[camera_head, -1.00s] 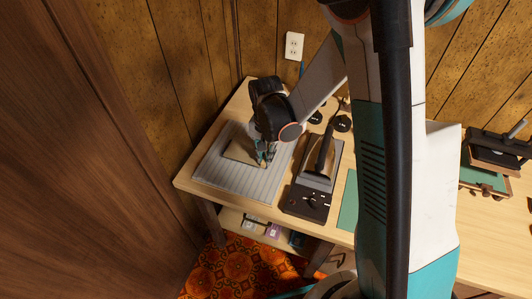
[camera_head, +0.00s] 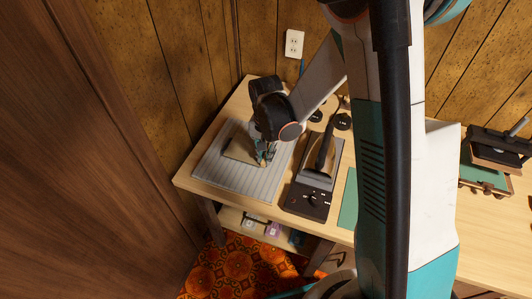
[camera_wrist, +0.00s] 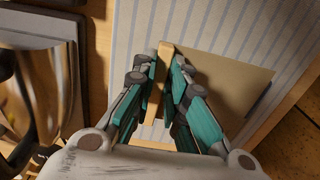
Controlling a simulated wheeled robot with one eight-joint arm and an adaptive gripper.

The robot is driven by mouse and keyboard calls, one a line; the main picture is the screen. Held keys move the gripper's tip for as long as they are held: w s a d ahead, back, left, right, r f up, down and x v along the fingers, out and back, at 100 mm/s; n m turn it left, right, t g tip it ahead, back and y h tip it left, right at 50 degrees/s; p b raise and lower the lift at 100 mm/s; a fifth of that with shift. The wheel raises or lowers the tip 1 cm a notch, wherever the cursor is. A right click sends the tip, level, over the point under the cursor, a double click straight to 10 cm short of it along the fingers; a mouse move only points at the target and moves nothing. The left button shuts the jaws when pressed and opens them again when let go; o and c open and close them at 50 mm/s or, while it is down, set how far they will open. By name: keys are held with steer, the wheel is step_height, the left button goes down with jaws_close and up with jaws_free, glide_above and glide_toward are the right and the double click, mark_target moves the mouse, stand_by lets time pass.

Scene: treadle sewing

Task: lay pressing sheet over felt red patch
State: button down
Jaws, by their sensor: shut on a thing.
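The pressing sheet (camera_wrist: 225,82) is a tan flat sheet with a pale wooden strip along one edge. In the wrist view my gripper (camera_wrist: 165,72) is shut on that strip, with a finger on each side. In the head view the sheet (camera_head: 240,151) is low over the grey striped pad (camera_head: 235,184); I cannot tell whether it lies fully flat. My gripper (camera_head: 264,157) is at its right end. No red felt patch shows in either view; the sheet and my gripper hide part of the pad.
An iron (camera_head: 324,150) sits on a dark stand (camera_head: 310,201) right of the pad. A green mat (camera_head: 348,205) lies farther right on the wooden table (camera_head: 188,180). A wood-panelled wall is behind, and a brown wooden surface (camera_head: 80,150) fills the left.

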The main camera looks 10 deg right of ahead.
steer(key=shift+f, duration=0.1)
steer(key=c, duration=1.5)
jaws_free()
steer(key=shift+c, duration=0.2)
step_height(320, 180, up, 12)
steer(key=s+d+r+n+t, duration=0.3)
steer(key=s+r, duration=0.3)
steer(key=s, duration=0.2)
steer(key=s+d+r+n+t, duration=0.3)
steer(key=s+r, duration=0.3)
steer(key=s, duration=0.3)
steer(key=shift+d+r+n+t, duration=0.15)
steer(key=shift+d+n+t, duration=0.25)
steer(key=shift+d+t, duration=0.2)
